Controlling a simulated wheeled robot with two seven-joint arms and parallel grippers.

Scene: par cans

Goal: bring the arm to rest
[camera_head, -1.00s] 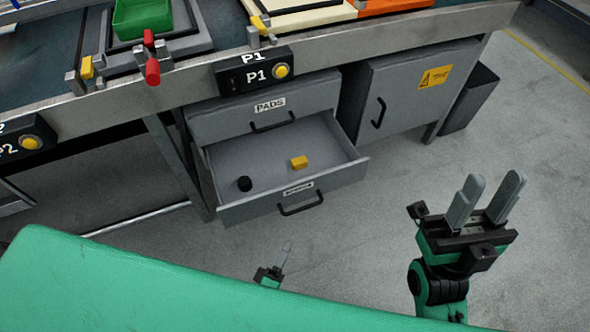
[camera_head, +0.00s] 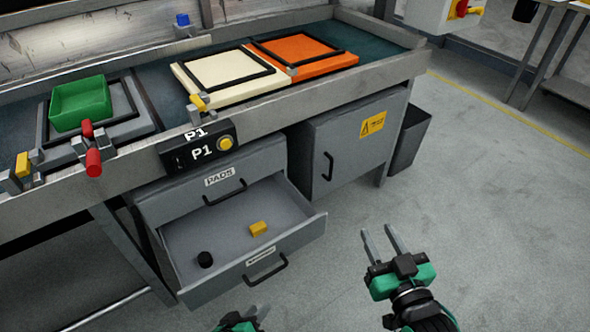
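My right gripper (camera_head: 384,243) is in front of the bench at the lower right. Its two fingers are spread apart with nothing between them, above the grey floor. My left gripper (camera_head: 248,316) shows only in part at the bottom edge, below the open drawer, and its finger opening cannot be made out. Both grippers are apart from the drawer and its contents.
The lower drawer (camera_head: 285,240) is pulled out and holds a yellow block (camera_head: 259,229) and a black round piece (camera_head: 205,259). A closed cabinet (camera_head: 345,150) stands right of it. A green bin (camera_head: 80,103) and cream (camera_head: 225,80) and orange (camera_head: 318,58) panels sit on the bench.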

